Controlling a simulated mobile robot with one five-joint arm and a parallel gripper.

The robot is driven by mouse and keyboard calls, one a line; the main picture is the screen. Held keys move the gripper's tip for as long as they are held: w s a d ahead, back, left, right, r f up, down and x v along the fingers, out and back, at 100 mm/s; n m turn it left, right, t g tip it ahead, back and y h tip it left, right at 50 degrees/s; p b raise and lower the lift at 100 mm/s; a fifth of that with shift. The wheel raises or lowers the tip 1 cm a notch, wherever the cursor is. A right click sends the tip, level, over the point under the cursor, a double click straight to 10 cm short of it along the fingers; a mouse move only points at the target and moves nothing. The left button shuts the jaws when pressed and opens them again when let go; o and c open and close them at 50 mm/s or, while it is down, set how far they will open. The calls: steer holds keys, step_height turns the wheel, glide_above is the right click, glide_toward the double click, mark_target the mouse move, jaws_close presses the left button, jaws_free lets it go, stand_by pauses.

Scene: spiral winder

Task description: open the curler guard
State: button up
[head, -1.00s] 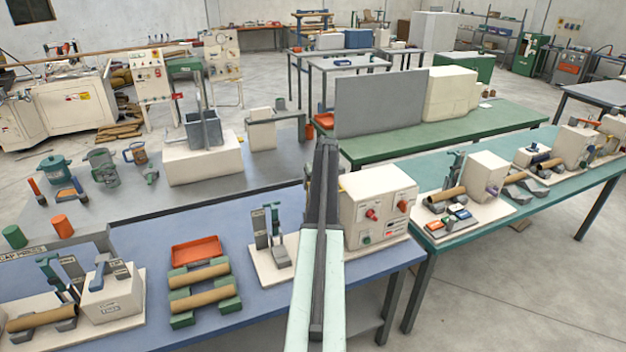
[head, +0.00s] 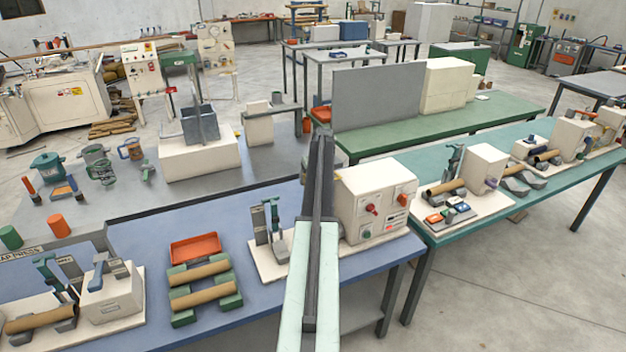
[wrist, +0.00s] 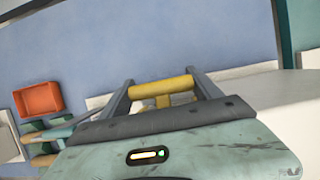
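My gripper (wrist: 159,76) shows in the wrist view as two grey fingers standing wide apart beyond my pale green wrist housing. A yellow bar (wrist: 165,88) with a short stub below it lies between the fingers. I cannot tell whether they touch it or whether it is the guard's handle. In the head view my arm hides the gripper and the middle of the near station. The station's white control box (head: 374,202) stands right of my arm. Its grey-green uprights (head: 270,222) stand left of it on a pale base plate. I cannot make out the guard clearly.
An orange tray (head: 195,248) and a green rack (head: 230,299) holding brown rolls are on the blue table left of the station. A similar station (head: 488,168) stands on the teal table to the right. Blue tabletop (head: 150,233) is bare between the things.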

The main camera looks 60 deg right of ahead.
steer(key=p+v, duration=0.7)
steer(key=v, duration=0.1)
steer(key=shift+s+r+p, duration=0.1)
steer(key=shift+p, duration=0.2)
